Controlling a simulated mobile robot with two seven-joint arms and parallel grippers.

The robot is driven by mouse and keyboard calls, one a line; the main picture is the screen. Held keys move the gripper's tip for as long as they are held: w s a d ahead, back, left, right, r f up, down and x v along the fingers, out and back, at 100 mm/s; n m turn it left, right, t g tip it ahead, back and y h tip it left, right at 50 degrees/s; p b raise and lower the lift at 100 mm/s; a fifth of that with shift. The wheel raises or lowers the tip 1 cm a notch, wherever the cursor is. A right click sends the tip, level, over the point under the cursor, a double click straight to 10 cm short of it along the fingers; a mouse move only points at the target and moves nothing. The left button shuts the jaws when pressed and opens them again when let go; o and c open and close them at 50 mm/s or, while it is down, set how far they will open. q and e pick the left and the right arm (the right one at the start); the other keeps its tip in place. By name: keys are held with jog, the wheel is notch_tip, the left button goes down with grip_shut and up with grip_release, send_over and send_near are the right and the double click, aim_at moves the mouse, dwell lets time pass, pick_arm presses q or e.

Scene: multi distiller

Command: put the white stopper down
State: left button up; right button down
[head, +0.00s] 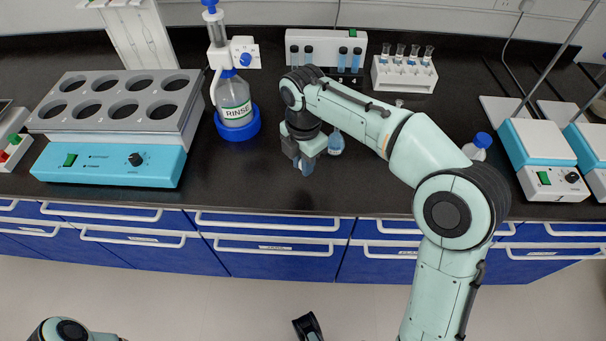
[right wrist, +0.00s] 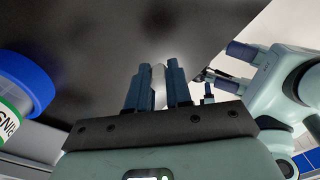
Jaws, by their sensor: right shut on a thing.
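My right gripper (head: 305,165) points down over the black bench top, in front of the rack at the back and right of the rinse bottle. In the right wrist view its two blue fingers (right wrist: 157,85) are shut on the white stopper (right wrist: 159,82), a small pale piece showing between them. In the head view the stopper is hidden by the gripper. I cannot tell how far it is above the bench.
A test tube rack (head: 404,76) is behind. A blue-capped bottle (head: 477,148) stands beyond my arm. The bench front (head: 265,195) is clear.

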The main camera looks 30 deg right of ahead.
notch_tip(320, 180, down, 5)
jog(key=shift+r+b, duration=0.2)
jog(key=shift+b, duration=0.35)
jog(key=shift+r, duration=0.1)
jog(key=c, duration=1)
grip_release()
jog(key=shift+c, duration=0.2)
notch_tip(320, 180, up, 12)
jog(key=p, duration=0.3)
